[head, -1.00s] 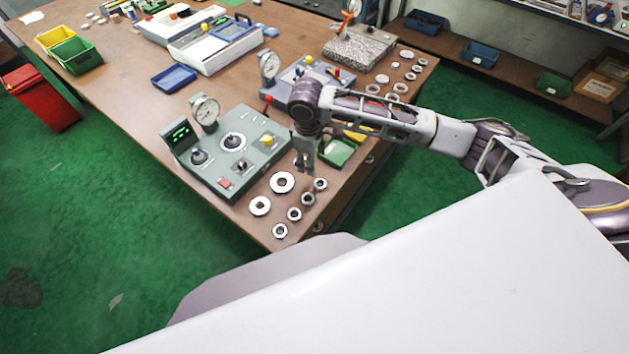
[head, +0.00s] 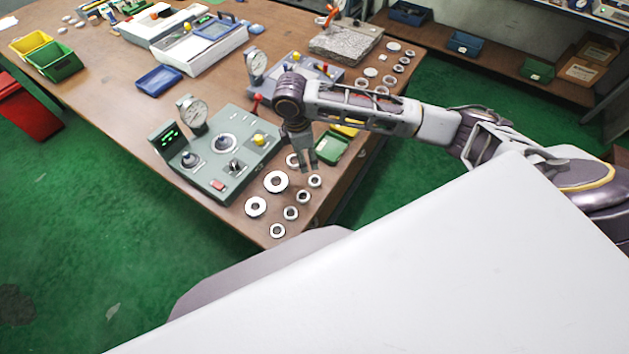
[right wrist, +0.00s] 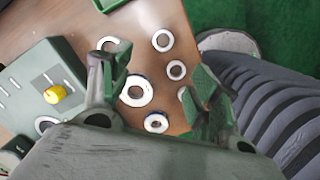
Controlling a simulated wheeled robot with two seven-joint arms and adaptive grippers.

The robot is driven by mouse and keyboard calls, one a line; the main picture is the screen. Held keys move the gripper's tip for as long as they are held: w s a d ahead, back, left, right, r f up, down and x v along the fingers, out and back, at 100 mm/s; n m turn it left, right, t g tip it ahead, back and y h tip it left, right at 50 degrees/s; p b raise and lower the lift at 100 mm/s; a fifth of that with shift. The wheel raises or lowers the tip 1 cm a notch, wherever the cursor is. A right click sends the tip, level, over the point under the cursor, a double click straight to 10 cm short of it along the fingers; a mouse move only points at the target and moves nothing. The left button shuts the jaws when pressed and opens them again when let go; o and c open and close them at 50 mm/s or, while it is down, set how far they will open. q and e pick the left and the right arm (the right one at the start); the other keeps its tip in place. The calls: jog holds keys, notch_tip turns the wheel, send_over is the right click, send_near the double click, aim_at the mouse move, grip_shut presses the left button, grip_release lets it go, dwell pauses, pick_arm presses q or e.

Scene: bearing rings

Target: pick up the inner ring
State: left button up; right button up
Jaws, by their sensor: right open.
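Several small metal rings, one of them a small ring (head: 315,181), lie flat on the table's near corner beside two larger rings, one of them a large ring (head: 276,181). I cannot tell which is the inner ring. My right gripper (head: 308,167) points down over this group, open and empty. In the right wrist view the jaws (right wrist: 157,85) stand apart, with a large ring (right wrist: 137,91) and a small ring (right wrist: 176,70) visible between them. Another small ring is partly hidden behind the right finger. My left gripper is not in view.
A grey-green control box (head: 215,150) with a gauge stands left of the rings. A green tray (head: 331,147) sits close behind my right gripper. The brown table (head: 105,90) ends just past the rings, with green floor beyond.

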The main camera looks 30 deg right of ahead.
jog(key=shift+n, duration=0.8)
send_over(315, 182)
jog(key=a, duration=0.2)
jog(key=shift+w+d+f, duration=0.1)
jog(key=shift+f, duration=2.05)
jog(key=shift+w+d+f, duration=0.1)
jog(key=shift+f, duration=2)
jog(key=shift+f, duration=0.15)
jog(key=shift+s+d+f+p, duration=0.1)
jog(key=shift+d+f+p, duration=0.1)
jog(key=shift+f, duration=0.4)
jog(key=shift+s+d+f+p, duration=0.1)
jog(key=shift+d+f+p, duration=0.1)
jog(key=shift+f, duration=0.45)
jog(key=shift+s+d+f+p, duration=0.1)
jog(key=shift+f+p, duration=0.1)
jog(key=shift+f, duration=0.95)
